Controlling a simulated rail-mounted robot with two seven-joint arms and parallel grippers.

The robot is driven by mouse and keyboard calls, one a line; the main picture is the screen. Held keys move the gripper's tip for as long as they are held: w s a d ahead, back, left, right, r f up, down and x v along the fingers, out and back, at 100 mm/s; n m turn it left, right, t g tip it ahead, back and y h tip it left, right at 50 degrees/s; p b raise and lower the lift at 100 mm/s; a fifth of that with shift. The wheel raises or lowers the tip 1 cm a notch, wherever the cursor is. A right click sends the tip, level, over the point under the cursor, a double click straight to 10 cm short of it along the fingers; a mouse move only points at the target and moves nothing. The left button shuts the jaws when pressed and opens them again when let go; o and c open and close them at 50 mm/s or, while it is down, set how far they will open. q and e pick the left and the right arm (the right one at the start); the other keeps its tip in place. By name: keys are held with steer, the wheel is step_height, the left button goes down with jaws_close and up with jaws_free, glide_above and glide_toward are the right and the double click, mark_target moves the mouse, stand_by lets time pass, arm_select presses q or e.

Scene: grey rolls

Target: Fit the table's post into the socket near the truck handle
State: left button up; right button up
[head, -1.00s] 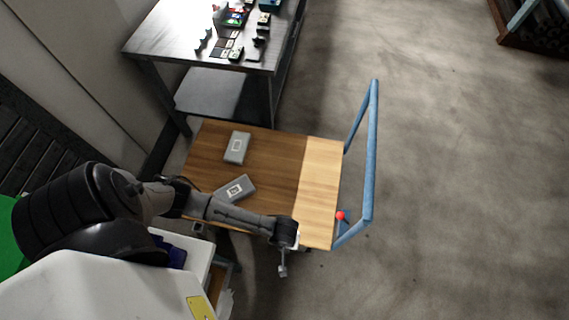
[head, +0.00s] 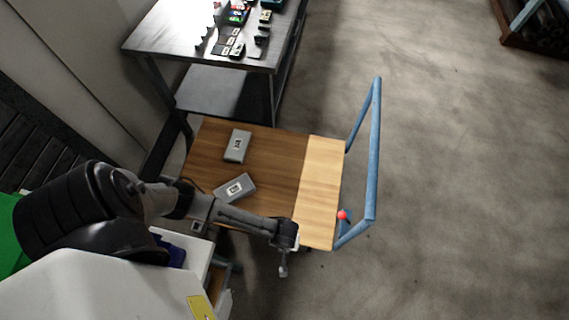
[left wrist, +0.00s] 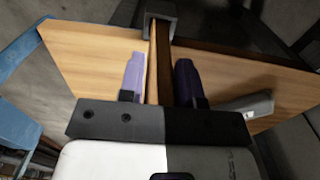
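A wooden top (head: 270,150), brown with a pale strip at its right end, lies beside the blue truck handle (head: 374,150). A red ball (head: 342,215) marks a spot by the handle's near foot. No socket opening can be made out there. My left gripper (head: 285,248) is at the top's near edge. In the left wrist view, its two purple fingers (left wrist: 160,75) lie on either side of a narrow brown wooden strip (left wrist: 164,50). I cannot tell whether they press on it. Whether this strip is the post is unclear. My right gripper is out of view.
Two grey boxes (head: 237,146) (head: 234,188) lie on the wooden top. A metal workbench (head: 180,40) with small items stands behind it. The floor (head: 460,190) right of the handle is clear. A dark rack (head: 540,30) stands at the far right.

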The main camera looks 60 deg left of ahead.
arm_select(q)
steer(key=o, duration=0.3)
steer(key=shift+o, duration=0.2)
step_height(320, 180, up, 12)
steer(key=p, duration=0.3)
steer(key=shift+w+a+f+p, duration=0.1)
steer(key=shift+f+p, duration=0.05)
steer(key=shift+p, duration=0.15)
steer(key=shift+r, duration=0.4)
